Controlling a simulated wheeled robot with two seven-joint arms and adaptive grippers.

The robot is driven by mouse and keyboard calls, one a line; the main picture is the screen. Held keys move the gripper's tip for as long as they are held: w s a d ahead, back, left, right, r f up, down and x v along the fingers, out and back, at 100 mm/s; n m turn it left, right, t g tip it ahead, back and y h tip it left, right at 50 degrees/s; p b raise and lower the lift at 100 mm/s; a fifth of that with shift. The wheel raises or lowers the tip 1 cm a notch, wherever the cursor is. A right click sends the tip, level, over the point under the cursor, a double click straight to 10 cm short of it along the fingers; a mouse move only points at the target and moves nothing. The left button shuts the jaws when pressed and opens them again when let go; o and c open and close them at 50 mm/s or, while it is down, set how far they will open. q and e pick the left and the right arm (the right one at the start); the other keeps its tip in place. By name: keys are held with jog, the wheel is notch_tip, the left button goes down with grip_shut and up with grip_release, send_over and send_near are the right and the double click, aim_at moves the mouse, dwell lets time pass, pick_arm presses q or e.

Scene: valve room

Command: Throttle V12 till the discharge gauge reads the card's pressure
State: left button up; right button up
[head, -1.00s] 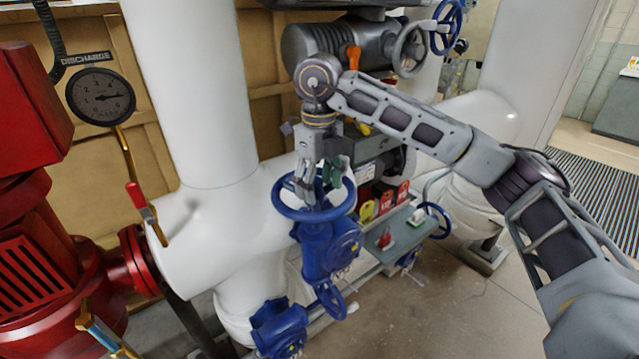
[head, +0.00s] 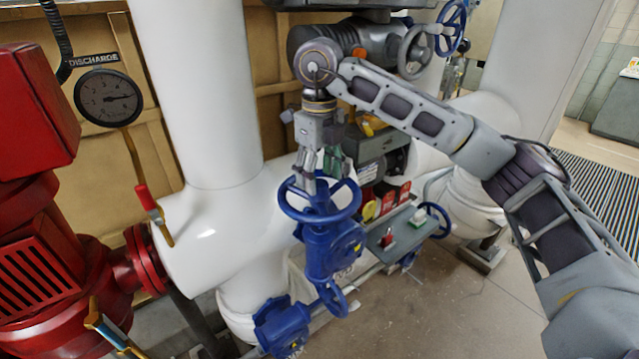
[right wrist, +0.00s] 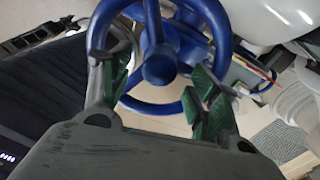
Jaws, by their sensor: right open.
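The discharge gauge (head: 108,97) hangs at the upper left under a DISCHARGE sign; its needle points right. Its small figures are hard to read. A blue handwheel (head: 347,207) sits on a blue valve body in the middle; I see no readable V12 label on it. My right gripper (head: 322,182) points down at this wheel, open, its fingers at the wheel's far half. In the right wrist view the green-padded fingers (right wrist: 162,90) stand apart, with the wheel hub (right wrist: 158,66) between them in the picture. Contact cannot be told. I cannot make out the pressure card. My left gripper is out of view.
A red pump (head: 40,270) stands at the left, beside thick white pipes (head: 200,100). Other blue handwheels are at the top (head: 461,22) and lower right (head: 446,222). Open floor lies at the lower right.

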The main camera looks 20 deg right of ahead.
jog(key=shift+r, duration=0.5)
jog(key=shift+r+p, duration=0.8)
jog(key=shift+r, duration=0.05)
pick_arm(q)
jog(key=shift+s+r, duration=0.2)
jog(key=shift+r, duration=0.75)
pick_arm(e)
jog(key=shift+r, duration=0.1)
pick_arm(q)
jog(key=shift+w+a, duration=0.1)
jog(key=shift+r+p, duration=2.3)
jog(key=shift+p, duration=0.05)
pick_arm(e)
notch_tip(320, 180, up, 6)
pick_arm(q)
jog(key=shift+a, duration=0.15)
